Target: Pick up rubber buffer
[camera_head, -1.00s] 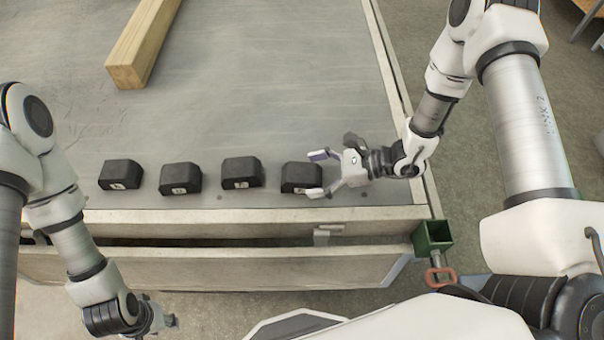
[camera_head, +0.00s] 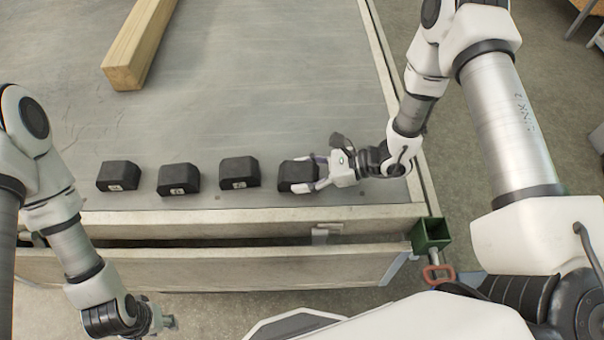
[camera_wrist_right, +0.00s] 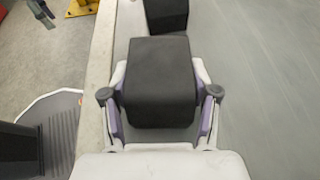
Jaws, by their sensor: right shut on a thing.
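Several black rubber buffers stand in a row near the front edge of the grey trailer bed (camera_head: 260,90). The rightmost rubber buffer (camera_head: 294,174) is between the fingers of my right gripper (camera_head: 312,174), which is shut on it from the right. In the right wrist view this buffer (camera_wrist_right: 158,85) fills the space between the two fingers (camera_wrist_right: 160,110). It appears to rest on the bed. The other buffers are to its left: one close by (camera_head: 239,172), one further left (camera_head: 179,179), and one at the far left (camera_head: 118,176). My left gripper (camera_head: 165,322) hangs low at the lower left, in front of the trailer; its fingers are too small to read.
A wooden beam (camera_head: 138,45) lies on the bed at the back left. A wooden rail (camera_head: 200,218) runs along the front edge. A green bracket (camera_head: 431,234) with a red ring (camera_head: 438,276) is at the front right corner. The middle of the bed is clear.

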